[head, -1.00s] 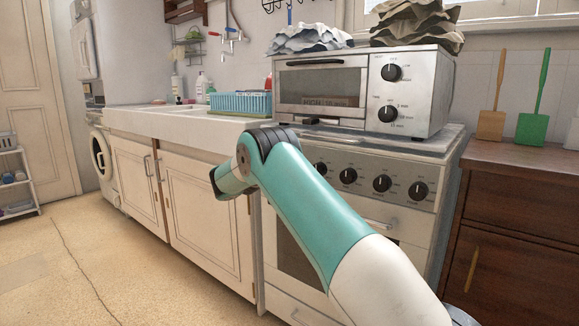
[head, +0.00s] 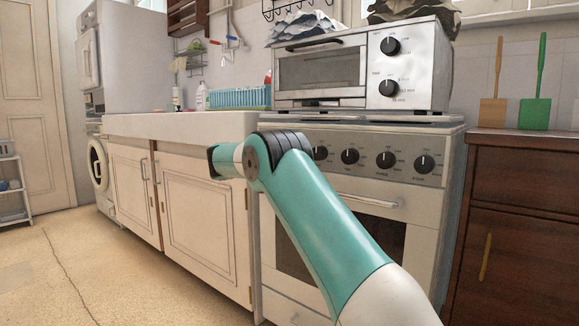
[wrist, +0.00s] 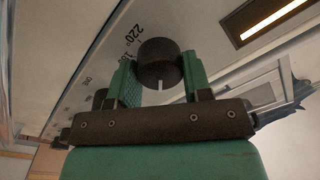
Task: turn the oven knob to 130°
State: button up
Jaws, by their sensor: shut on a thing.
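In the wrist view, my gripper (wrist: 159,76) has one green finger on each side of a dark round knob (wrist: 158,60) and is shut on it. A white pointer line shows on the knob's near edge. The panel beside it carries the printed mark 220° and part of another number; other marks are too small or covered. In the head view, the white stove (head: 395,205) has a front panel with dark knobs, such as the rightmost one (head: 425,163). My teal arm hides my gripper and the left end of this panel there.
A toaster oven (head: 320,75) with its own two knobs stands on the stove. A white cabinet (head: 205,215) with a blue dish rack (head: 240,97) on top is to the left. A wooden dresser (head: 520,225) is to the right.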

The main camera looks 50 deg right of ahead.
jog(key=shift+a+f+m+b, duration=0.1)
jog(key=shift+m+b, duration=1.7)
jog(key=shift+m, duration=0.4)
jog(key=shift+f+m+b, duration=0.1)
jog(key=shift+m+b, duration=1.65)
jog(key=shift+m, duration=0.45)
jog(key=o, duration=0.9)
